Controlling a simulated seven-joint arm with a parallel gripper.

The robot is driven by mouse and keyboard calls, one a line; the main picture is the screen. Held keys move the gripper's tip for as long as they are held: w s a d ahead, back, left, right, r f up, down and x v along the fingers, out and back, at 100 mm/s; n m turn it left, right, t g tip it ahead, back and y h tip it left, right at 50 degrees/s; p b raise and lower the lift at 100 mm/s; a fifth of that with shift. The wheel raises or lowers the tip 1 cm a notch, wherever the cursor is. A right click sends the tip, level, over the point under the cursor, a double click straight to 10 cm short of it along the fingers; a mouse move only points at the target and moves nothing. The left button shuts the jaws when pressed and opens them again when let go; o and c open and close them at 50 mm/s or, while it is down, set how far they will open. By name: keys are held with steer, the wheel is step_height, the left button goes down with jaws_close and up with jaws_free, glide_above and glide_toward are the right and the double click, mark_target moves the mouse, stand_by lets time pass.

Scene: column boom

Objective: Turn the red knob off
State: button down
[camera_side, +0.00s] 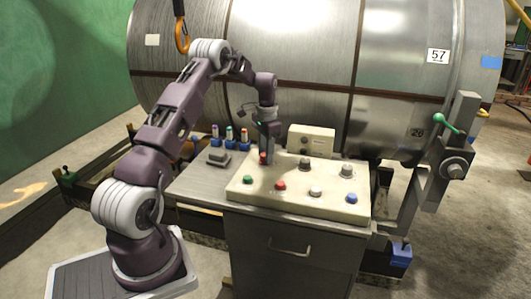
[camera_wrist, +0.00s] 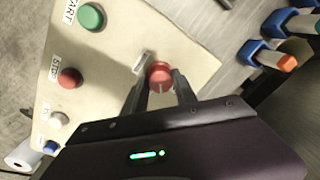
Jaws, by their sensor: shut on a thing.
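The red knob (camera_wrist: 160,72) is at the centre of the wrist view, with a pale line on its face. It sits near the back left of the cream control panel (camera_side: 334,205), and in the side view the red knob (camera_side: 263,159) shows beside my fingertips. My gripper (camera_side: 267,154) points down over it. In the wrist view my gripper (camera_wrist: 160,84) has one finger on each side of the knob and is shut on it. The fingers hide part of the knob's sides.
The panel carries a green button (camera_side: 248,180), a red button (camera_side: 280,186), a white button (camera_side: 316,191), a blue button (camera_side: 352,198) and two dark knobs (camera_side: 347,170). Several coloured-top items in blue holders (camera_side: 230,143) stand behind left. A cream box (camera_side: 311,139) stands behind the panel.

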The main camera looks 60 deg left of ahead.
steer(key=n, duration=0.5)
steer(key=shift+w+n, duration=0.1)
steer(key=shift+n, duration=0.2)
steer(key=n, duration=0.4)
steer(key=shift+a+n, duration=0.1)
steer(key=shift+n, duration=0.6)
steer(key=shift+r, duration=0.1)
steer(key=c, duration=1)
jaws_free()
